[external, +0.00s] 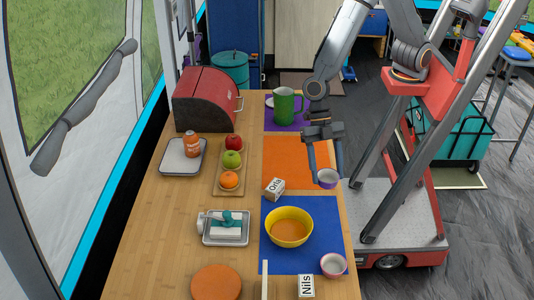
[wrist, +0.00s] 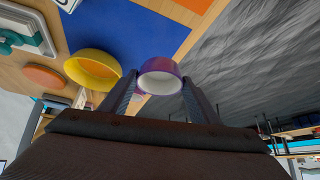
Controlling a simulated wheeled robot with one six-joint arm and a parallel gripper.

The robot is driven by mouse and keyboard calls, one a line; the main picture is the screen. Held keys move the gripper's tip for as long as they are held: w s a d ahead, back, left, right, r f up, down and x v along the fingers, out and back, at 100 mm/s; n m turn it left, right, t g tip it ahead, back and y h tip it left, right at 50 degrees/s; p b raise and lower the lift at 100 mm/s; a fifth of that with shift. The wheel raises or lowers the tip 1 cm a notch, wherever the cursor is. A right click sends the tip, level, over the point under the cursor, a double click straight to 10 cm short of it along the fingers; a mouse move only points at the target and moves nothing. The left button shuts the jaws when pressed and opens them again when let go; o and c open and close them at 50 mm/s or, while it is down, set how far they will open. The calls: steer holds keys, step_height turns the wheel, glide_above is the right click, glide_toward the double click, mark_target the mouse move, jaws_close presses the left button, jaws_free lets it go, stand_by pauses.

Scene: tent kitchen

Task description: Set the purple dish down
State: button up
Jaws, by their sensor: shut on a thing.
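The purple dish (external: 327,183) is a small round bowl with a pale inside. My gripper (external: 328,172) points down and is shut on it, near the right edge of the table. In the wrist view the purple dish (wrist: 158,66) sits between the two fingers of my gripper (wrist: 158,88), with its pale opening facing the camera. I cannot tell whether the dish touches the table or how far above it hangs.
The blue mat (external: 274,207) holds a yellow bowl (external: 289,239) and a pink bowl (external: 333,267). A box labelled Oli (external: 274,188) stands left of the dish. A green pitcher (external: 284,106) stands on the purple mat (external: 273,127).

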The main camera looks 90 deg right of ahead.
step_height(320, 180, down, 9)
steer(key=shift+r+p, duration=0.1)
steer(key=shift+p, duration=0.5)
steer(key=shift+f, duration=0.2)
steer(key=o, duration=1.1)
steer(key=shift+c, duration=0.2)
steer(key=shift+r, duration=0.1)
steer(key=shift+r, duration=0.15)
steer(key=b+v, duration=0.2)
steer(key=v, duration=1)
